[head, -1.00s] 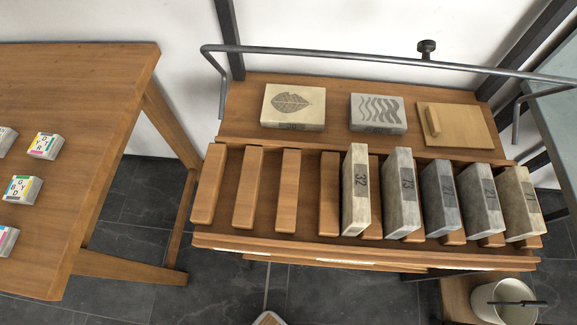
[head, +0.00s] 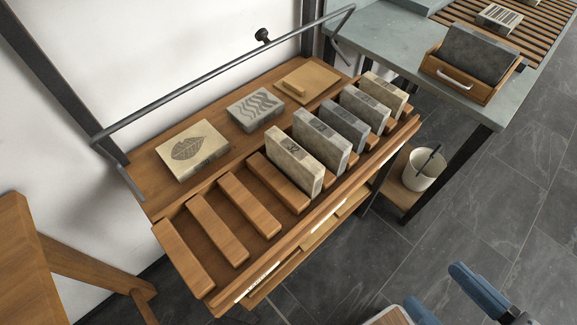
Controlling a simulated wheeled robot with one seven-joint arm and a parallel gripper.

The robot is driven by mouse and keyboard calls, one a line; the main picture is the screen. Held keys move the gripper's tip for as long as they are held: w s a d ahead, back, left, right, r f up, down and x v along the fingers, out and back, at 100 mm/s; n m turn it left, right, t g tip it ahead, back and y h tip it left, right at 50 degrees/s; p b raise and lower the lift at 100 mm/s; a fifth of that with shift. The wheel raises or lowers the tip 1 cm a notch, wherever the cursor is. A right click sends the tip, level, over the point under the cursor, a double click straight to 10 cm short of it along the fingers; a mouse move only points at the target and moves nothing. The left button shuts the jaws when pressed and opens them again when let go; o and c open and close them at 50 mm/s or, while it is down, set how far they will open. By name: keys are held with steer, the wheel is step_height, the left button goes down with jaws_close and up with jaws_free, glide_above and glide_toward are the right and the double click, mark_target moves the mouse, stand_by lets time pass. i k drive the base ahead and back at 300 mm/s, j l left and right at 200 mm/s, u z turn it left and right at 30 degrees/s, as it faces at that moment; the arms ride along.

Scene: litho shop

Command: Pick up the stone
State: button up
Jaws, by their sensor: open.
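Several upright stone slabs stand in a slotted wooden rack (head: 172,228) in the head view. The nearest is a pale cream stone (head: 296,172). Behind it stand a grey stone (head: 320,145), a darker grey stone (head: 345,124), another grey stone (head: 366,110) and a beige stone (head: 386,94). A cream stone with a leaf print (head: 192,150) and a grey stone with wavy lines (head: 255,109) lie flat on the shelf behind. My gripper (head: 433,284), with blue fingers, is at the bottom right edge, partly cut off. It is open and empty, well apart from the stones.
A grey bench (head: 385,38) at the upper right holds a wooden tray (head: 445,78) with a dark slab. A white bucket (head: 420,170) stands below. Floor at right is clear.

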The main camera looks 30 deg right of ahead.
mark_target(305, 172)
steer(key=k+u, duration=0.45)
steer(key=k+j+u, duration=0.15)
steer(key=k+u, duration=0.2)
steer(key=u, duration=0.15)
